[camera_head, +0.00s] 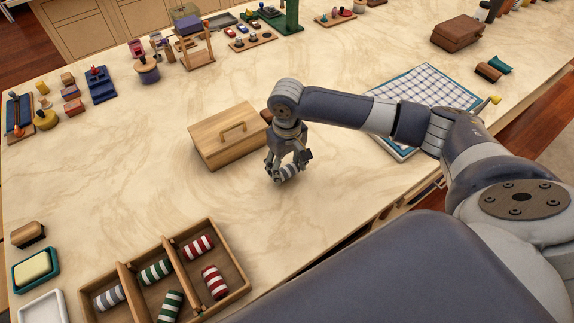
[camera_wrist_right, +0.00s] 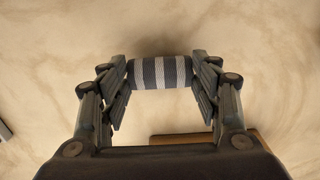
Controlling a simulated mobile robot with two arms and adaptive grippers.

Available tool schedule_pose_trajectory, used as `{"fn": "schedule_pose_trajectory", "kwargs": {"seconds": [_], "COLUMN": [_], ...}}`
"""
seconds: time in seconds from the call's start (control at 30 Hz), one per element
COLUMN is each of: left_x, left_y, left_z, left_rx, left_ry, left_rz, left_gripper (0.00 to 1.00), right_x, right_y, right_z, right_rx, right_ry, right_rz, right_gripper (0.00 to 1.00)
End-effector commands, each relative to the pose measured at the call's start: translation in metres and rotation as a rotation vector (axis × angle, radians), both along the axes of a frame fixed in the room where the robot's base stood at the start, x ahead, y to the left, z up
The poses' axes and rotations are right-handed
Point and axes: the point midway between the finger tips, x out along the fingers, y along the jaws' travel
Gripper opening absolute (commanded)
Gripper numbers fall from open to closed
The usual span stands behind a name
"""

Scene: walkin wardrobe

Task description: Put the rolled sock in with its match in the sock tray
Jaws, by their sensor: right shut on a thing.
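The rolled sock (camera_wrist_right: 160,72), striped grey and white, is held between the fingers of my right gripper (camera_head: 289,170). In the wrist view the right gripper (camera_wrist_right: 160,80) is shut on its two ends. A small part of the sock (camera_head: 290,171) shows in the head view; the gripper is near the wooden box, right of it. The wooden sock tray (camera_head: 222,251) lies at the front left with three compartments. Its left compartment holds a grey-and-white sock (camera_head: 109,297), the middle holds green-and-white socks (camera_head: 155,272), the right holds red-and-white socks (camera_head: 199,247). My left gripper is not in view.
A lidded wooden box (camera_head: 222,148) with a handle stands just left of the gripper. A brush (camera_head: 28,235), a soap dish (camera_head: 36,269) and a white dish (camera_head: 43,308) lie left of the tray. A checked cloth (camera_head: 427,88) lies at right. The marble top between box and tray is clear.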

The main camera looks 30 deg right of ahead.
Motion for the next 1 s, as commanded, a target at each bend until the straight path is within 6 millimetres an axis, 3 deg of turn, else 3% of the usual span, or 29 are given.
{"fn": "schedule_pose_trajectory", "kwargs": {"seconds": [0.37,0.4,0.5,0.87,1.0], "left_x": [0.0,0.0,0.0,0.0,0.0], "left_y": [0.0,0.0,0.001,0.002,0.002], "left_z": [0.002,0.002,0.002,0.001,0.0], "left_rx": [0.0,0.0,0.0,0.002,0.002], "left_ry": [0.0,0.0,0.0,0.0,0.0], "left_rz": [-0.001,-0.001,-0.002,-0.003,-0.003], "left_gripper": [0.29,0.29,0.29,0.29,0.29], "right_x": [0.0,0.0,0.0,0.0,0.001], "right_y": [0.0,0.0,0.0,0.0,0.0], "right_z": [-0.008,-0.009,-0.008,-0.007,0.006], "right_rx": [0.0,-0.001,-0.001,0.0,0.001], "right_ry": [-0.001,-0.001,-0.002,-0.003,-0.004], "right_rz": [0.0,-0.001,0.0,0.0,0.0], "right_gripper": [0.42,0.6,0.78,0.78,0.78]}}
